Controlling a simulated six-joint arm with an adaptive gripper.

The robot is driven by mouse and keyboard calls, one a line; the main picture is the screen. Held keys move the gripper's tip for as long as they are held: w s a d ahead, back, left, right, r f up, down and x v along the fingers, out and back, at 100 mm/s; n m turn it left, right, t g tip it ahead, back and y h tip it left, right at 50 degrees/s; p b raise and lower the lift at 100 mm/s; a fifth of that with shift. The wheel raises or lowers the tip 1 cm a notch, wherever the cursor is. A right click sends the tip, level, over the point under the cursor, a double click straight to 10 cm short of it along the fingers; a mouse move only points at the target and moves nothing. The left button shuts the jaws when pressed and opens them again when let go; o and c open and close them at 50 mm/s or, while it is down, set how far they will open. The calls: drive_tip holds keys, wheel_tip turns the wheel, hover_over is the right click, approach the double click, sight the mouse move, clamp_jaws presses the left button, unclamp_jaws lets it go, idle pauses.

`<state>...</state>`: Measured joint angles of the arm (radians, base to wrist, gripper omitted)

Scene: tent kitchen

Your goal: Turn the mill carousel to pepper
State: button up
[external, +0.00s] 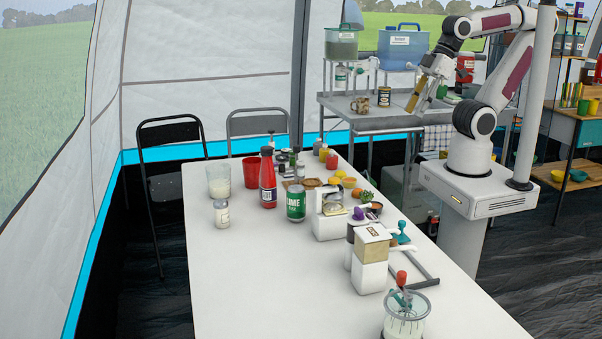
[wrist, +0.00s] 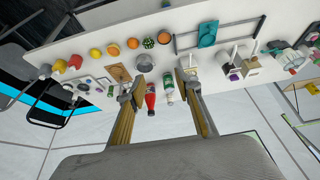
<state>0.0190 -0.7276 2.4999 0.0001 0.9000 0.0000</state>
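My gripper (external: 416,94) is raised above the far end of the table, near the metal side stand. In the wrist view its two yellowish fingers (wrist: 160,95) are spread wide with nothing between them, so it is open and empty. A cluster of small dark-topped containers (external: 284,160) stands at the far end of the white table, behind the red bottle; it may be the mill carousel. Small dark items also show at the left in the wrist view (wrist: 76,90). They are too small to tell which is pepper or which way the carousel faces. My gripper touches none of them.
The white table (external: 235,285) holds a red bottle (external: 268,178), a green can (external: 296,202), a red cup (external: 251,171), a white-lidded jar (external: 221,213) and several appliances. Yellow and red bottles stand at the far edge. The table's near left part is clear.

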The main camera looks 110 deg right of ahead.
drive_tip(key=f, duration=0.1)
drive_tip(key=m+g+h, duration=0.2)
drive_tip(key=m+h, duration=0.1)
drive_tip(key=m, duration=0.6)
approach(297, 146)
drive_tip(key=shift+w+d+f, duration=0.2)
drive_tip(key=shift+d+f, duration=0.05)
drive_tip(key=shift+f, duration=0.3)
drive_tip(key=shift+f, duration=0.1)
drive_tip(key=shift+x, duration=3.85)
clamp_jaws()
